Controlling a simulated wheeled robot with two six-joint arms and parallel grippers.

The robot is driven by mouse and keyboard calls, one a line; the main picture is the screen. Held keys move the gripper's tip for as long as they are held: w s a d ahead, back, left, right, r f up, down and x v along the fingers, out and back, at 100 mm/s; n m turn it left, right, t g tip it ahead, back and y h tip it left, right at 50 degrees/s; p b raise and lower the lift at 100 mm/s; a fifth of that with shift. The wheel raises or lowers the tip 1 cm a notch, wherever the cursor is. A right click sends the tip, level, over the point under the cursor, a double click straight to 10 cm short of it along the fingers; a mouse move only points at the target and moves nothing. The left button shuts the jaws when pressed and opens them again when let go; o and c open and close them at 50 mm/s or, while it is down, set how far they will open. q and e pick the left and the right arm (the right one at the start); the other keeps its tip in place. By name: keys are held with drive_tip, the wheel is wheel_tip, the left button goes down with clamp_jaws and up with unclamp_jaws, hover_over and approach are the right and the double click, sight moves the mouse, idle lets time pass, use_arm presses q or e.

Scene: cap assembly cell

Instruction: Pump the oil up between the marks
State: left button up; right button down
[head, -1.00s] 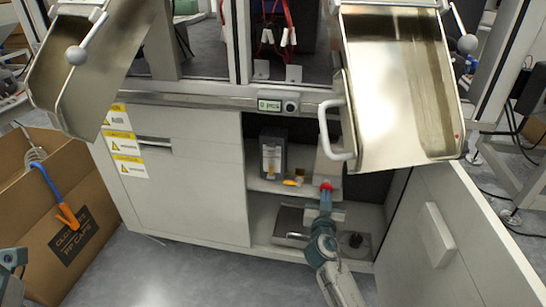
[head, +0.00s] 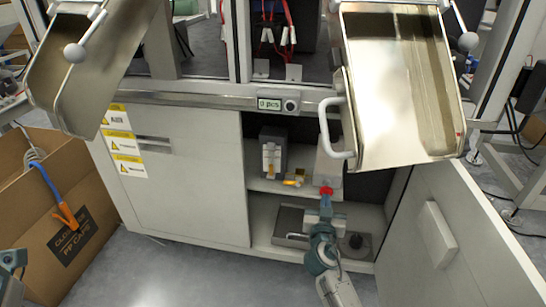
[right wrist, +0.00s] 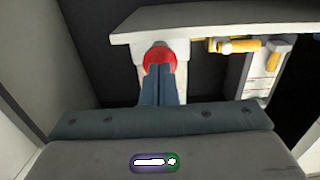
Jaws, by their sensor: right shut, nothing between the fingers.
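The oil reservoir (head: 273,158) is a dark box with a pale marked window, standing on the cabinet's inner shelf. Part of it shows at the right in the right wrist view (right wrist: 262,82); the oil level is too small to read. A red knob (head: 326,190) sits at the shelf's front, right of the reservoir. In the right wrist view the red knob (right wrist: 160,58) is just beyond my fingertips. My right gripper (head: 325,202) is shut and empty, its tips at the knob and seemingly touching it.
A brass-coloured fitting (head: 292,182) lies between reservoir and knob. The shelf edge (right wrist: 200,22) is close to my fingers. The cabinet door (head: 455,235) stands open at the right. A steel chute (head: 395,100) overhangs.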

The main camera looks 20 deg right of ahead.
drive_tip(key=shift+w, duration=0.1)
idle(0.4)
drive_tip(key=shift+b+x, duration=0.35)
drive_tip(key=shift+x, duration=0.85)
drive_tip(key=v, duration=0.2)
drive_tip(key=shift+s+a, duration=0.1)
drive_tip(key=shift+s, duration=0.15)
